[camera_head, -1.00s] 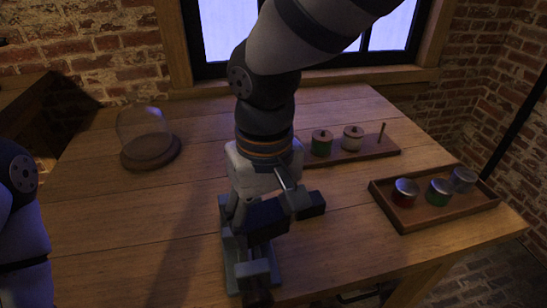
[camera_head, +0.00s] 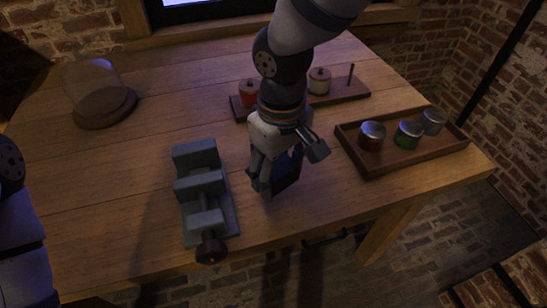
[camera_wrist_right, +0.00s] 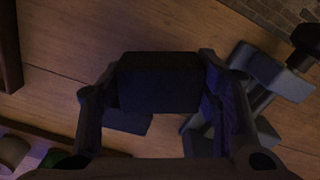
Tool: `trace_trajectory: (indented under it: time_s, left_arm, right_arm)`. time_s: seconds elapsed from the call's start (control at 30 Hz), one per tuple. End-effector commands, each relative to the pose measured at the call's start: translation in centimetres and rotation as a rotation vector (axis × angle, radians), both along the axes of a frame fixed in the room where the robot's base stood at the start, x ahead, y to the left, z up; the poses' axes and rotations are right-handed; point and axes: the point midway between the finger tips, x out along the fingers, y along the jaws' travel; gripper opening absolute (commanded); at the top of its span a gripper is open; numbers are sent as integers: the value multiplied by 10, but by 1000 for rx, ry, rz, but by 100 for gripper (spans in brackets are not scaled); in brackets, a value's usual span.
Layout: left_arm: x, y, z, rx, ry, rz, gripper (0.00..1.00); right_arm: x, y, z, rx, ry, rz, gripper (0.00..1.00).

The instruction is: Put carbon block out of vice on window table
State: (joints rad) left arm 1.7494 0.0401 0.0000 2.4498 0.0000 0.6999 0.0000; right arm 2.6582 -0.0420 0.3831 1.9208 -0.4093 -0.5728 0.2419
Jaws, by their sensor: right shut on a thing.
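The dark carbon block (camera_head: 287,174) is between the fingers of my right gripper (camera_head: 290,168), which is shut on it. In the right wrist view the block (camera_wrist_right: 158,82) fills the space between both fingers. The grey vice (camera_head: 183,160) stands on the wooden window table (camera_head: 130,195), left of the gripper, and nothing shows in its jaws. The vice (camera_wrist_right: 270,78) also shows at the right of the wrist view. The block is near the table top, but I cannot tell whether it touches. My left gripper is out of view.
A board (camera_head: 345,94) with lidded pots and a peg lies behind the gripper. A tray (camera_head: 395,163) with three metal-lidded jars is to the right. A glass dome (camera_head: 92,85) on a round base is at back left. The table between dome and vice is clear.

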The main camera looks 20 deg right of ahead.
Motion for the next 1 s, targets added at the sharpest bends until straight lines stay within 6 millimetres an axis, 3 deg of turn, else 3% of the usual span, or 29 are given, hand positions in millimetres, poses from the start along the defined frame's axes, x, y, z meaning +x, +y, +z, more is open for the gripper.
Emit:
trace_trajectory:
  time_s: [0.13,0.3,0.67,0.7,0.77,1.0]
  left_arm:
    - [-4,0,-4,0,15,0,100]
    - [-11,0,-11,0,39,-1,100]
    - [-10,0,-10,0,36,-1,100]
    - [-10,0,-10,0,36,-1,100]
    - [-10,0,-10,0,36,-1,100]
    - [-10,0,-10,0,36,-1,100]
  right_arm:
    - [9,-7,-14,2,0,-2,23]
    - [14,-11,-48,0,1,0,23]
    - [14,-11,-51,0,-8,-1,23]
    - [14,-11,-52,0,-8,-1,62]
    - [14,-11,-52,0,-8,-1,76]
    - [14,-11,-51,1,-7,-1,78]
